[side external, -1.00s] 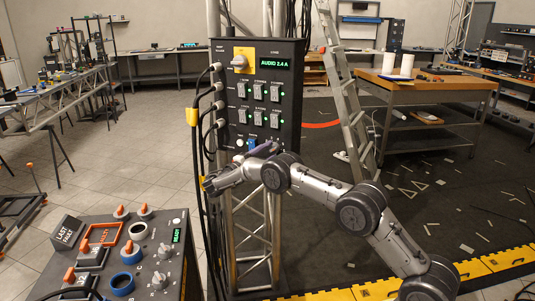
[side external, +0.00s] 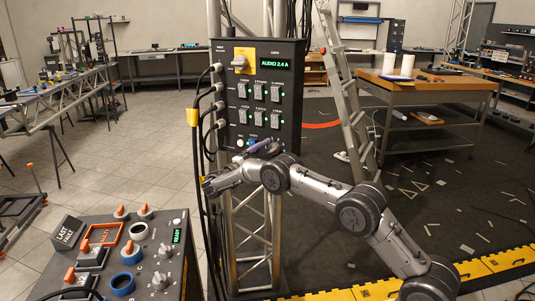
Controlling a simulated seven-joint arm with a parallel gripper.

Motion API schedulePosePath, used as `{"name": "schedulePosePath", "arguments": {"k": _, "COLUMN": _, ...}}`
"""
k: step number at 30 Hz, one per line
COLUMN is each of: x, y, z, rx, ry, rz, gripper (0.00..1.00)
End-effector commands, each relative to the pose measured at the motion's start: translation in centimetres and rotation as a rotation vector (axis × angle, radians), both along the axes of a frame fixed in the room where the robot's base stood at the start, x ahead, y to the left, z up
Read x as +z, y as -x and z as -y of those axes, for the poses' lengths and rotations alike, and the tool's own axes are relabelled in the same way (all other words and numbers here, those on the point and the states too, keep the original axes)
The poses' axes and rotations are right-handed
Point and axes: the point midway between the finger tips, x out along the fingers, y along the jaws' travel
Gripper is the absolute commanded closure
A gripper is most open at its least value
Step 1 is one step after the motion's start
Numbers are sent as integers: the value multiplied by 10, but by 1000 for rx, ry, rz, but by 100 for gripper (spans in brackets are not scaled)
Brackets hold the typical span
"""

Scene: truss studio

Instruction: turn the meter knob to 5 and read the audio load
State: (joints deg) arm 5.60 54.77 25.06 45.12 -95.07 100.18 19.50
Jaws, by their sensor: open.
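The dark upright panel (side external: 262,110) stands in the middle, with a lit green display (side external: 276,65) that reads AUDIO 2.4 A. A rotary knob (side external: 239,62) sits on a yellow plate at the panel's upper left. Other grey knobs (side external: 161,252) are on the sloped console at lower left. I cannot tell which knob is the meter knob; the scale marks are too small to read. My gripper (side external: 207,185) is at the left end of my arm, below the panel's lower left and above the console's right side. It is open and touches no knob.
Black cables (side external: 197,135) hang along the panel's left side, close to my gripper. The console (side external: 125,220) has orange-tipped switches and a small READY display (side external: 176,236). A ladder (side external: 352,110) and wooden bench (side external: 425,90) stand to the right.

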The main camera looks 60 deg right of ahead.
Motion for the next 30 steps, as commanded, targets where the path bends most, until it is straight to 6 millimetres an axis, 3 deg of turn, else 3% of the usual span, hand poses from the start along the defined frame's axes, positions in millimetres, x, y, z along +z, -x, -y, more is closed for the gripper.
{"name": "schedulePosePath", "arguments": {"k": 18, "x": -20, "y": -22, "z": -112, "rx": 3, "ry": 2, "rz": 0, "gripper": 23}}
{"name": "schedulePosePath", "arguments": {"k": 24, "x": -23, "y": -25, "z": -127, "rx": 1, "ry": 1, "rz": 1, "gripper": 23}}
{"name": "schedulePosePath", "arguments": {"k": 30, "x": -23, "y": -25, "z": -129, "rx": 0, "ry": 0, "rz": 1, "gripper": 23}}
